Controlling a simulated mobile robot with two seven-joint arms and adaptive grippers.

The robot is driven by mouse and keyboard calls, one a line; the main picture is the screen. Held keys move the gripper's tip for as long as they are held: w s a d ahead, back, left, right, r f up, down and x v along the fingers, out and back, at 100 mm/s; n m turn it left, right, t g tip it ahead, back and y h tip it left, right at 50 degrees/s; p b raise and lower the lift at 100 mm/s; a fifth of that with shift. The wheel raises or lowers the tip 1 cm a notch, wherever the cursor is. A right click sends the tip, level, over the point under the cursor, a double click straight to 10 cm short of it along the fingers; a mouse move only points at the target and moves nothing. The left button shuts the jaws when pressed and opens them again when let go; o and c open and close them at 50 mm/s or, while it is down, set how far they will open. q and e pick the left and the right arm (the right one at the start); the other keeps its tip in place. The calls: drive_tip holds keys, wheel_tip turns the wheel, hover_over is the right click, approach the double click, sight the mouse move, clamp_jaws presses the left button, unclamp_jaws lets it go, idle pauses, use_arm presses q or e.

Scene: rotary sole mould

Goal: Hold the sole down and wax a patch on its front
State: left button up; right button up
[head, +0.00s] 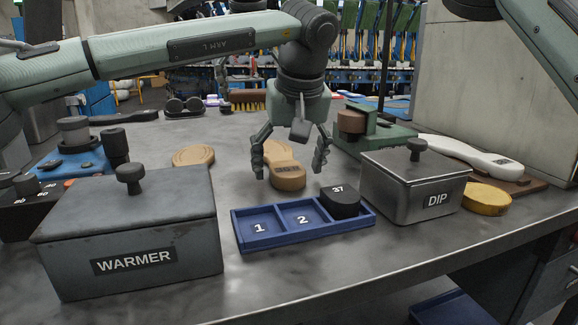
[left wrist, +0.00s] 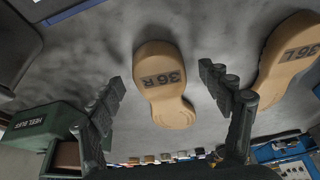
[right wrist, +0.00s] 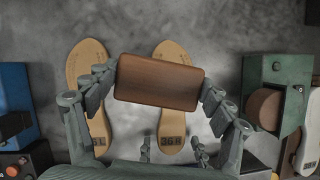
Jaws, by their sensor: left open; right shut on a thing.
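The tan sole marked 36 R (head: 284,180) lies flat on the grey bench; it also shows in the left wrist view (left wrist: 165,90) and in the right wrist view (right wrist: 172,60). My left gripper (head: 291,172) is open above this sole, one finger to each side; its fingers also frame it in the left wrist view (left wrist: 160,85). I cannot tell whether it touches. My right gripper (right wrist: 158,82) is shut on a brown rectangular block (right wrist: 160,85), which hides part of the sole in the right wrist view. The right gripper is not visible in the head view.
A second tan sole, 36 L (right wrist: 88,65), lies beside it. A blue tray (head: 262,241) with a black 37 piece (head: 340,201), a WARMER box (head: 130,225) and a DIP box (head: 413,185) stand in front. A green heel buffer (head: 375,140) stands to the right.

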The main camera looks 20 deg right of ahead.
sight(253, 106)
use_arm(q)
drive_tip(key=shift+w+f, duration=0.1)
drive_tip(key=shift+f, duration=0.15)
drive_tip(key=c, duration=1.3)
drive_tip(key=shift+c, duration=0.2)
use_arm(e)
wheel_tip(253, 106, down, 3)
drive_tip(key=shift+a+f, duration=0.1)
drive_tip(key=shift+f, duration=1.8)
